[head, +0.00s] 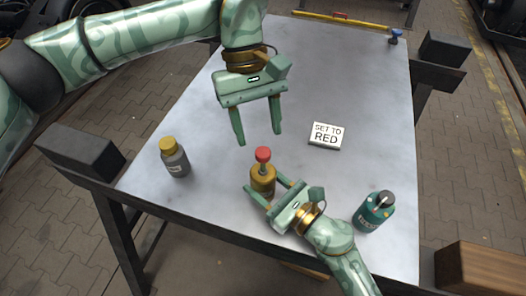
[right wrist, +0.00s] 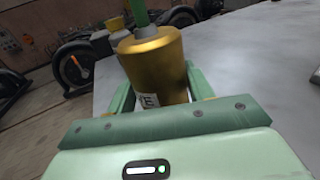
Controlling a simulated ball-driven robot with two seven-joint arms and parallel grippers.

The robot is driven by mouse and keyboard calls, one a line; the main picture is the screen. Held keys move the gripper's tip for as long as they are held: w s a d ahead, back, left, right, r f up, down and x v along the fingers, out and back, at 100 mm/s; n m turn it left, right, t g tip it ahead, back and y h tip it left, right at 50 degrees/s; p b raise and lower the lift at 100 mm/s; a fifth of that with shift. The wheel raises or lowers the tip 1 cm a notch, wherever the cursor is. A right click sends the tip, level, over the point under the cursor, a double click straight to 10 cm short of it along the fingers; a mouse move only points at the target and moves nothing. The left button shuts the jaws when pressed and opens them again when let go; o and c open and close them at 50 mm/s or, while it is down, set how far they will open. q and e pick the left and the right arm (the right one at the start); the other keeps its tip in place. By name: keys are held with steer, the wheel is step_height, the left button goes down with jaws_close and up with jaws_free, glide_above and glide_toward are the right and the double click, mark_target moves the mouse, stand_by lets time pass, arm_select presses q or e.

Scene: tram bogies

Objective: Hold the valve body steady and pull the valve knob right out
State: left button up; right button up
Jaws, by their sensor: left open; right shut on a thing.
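The brass valve body (head: 262,180) stands upright near the front of the grey table, with the red valve knob (head: 263,154) on top. My right gripper (head: 262,190) is shut around the valve body from the front right. The brass body (right wrist: 154,65) also fills the middle of the right wrist view, with part of a label low on its side. My left gripper (head: 258,138) is open and points down just above and behind the knob, its fingers spread. A green finger-like part crosses the top of the right wrist view, and the red knob does not show there.
A grey bottle with a yellow cap (head: 174,158) stands to the left. A green bottle (head: 374,212) stands to the right. A white sign reading "SET TO RED" (head: 326,135) lies behind right. A yellow bar (head: 340,19) and a blue-topped item (head: 395,37) are at the far edge.

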steer(key=o, duration=1.1)
arm_select(q)
steer(key=v, duration=0.8)
steer(key=shift+r, duration=0.1)
arm_select(e)
steer(key=v, duration=1.2)
steer(key=shift+s, duration=0.1)
